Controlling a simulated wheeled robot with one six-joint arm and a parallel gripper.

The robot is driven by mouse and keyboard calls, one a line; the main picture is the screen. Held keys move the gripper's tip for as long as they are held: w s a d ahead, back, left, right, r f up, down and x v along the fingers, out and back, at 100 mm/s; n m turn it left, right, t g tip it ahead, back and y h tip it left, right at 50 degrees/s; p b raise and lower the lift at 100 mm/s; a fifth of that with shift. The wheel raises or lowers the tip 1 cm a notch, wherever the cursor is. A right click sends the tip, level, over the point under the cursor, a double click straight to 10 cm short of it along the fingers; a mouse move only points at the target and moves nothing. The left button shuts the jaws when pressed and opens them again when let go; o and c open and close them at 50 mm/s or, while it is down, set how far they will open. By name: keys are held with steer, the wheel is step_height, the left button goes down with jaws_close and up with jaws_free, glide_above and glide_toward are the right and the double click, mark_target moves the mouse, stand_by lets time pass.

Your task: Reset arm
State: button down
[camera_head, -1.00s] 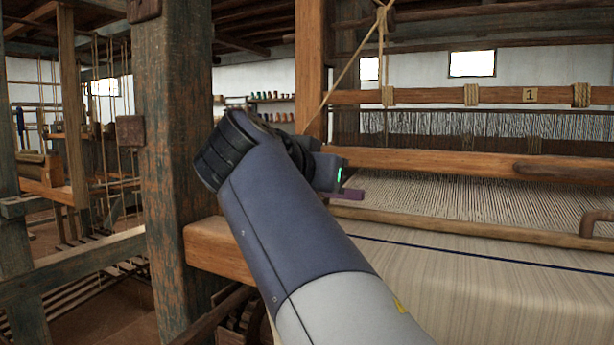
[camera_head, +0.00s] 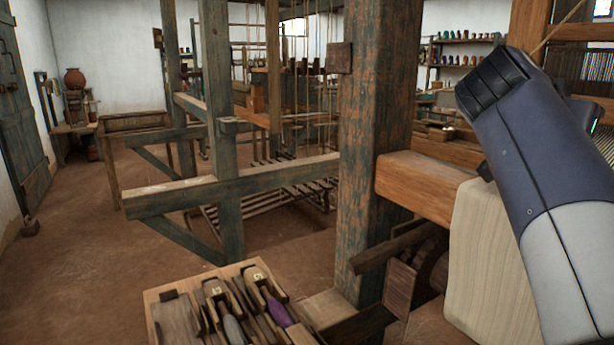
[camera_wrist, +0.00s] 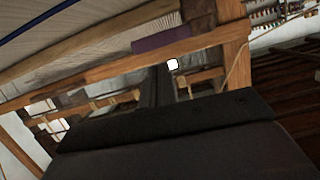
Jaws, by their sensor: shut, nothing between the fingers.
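My arm, dark blue-grey and white, rises along the right edge of the head view. Its gripper end is mostly hidden behind the wrist there. In the wrist view my gripper (camera_wrist: 162,85) shows as dark narrow fingers, shut and empty. A dark purple block (camera_wrist: 165,38) shows just beyond them; I cannot tell what it is. The loom's wooden beam (camera_head: 425,185) and the pale cloth roll (camera_head: 480,265) lie beside and below my arm in the head view.
A wooden tray (camera_head: 160,294) of shuttles, one purple (camera_head: 279,311), stands at the bottom centre. A thick weathered post (camera_head: 375,150) stands left of the arm. Another loom frame (camera_head: 235,187) stands behind. Bare floor (camera_head: 85,270) is open at left. Spool shelves (camera_head: 462,40) line the back wall.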

steer(key=x, duration=0.5)
steer(key=shift+w+d+f, duration=0.1)
steer(key=shift+w+d, duration=0.05)
steer(key=shift+d, duration=0.1)
steer(key=shift+a, duration=0.15)
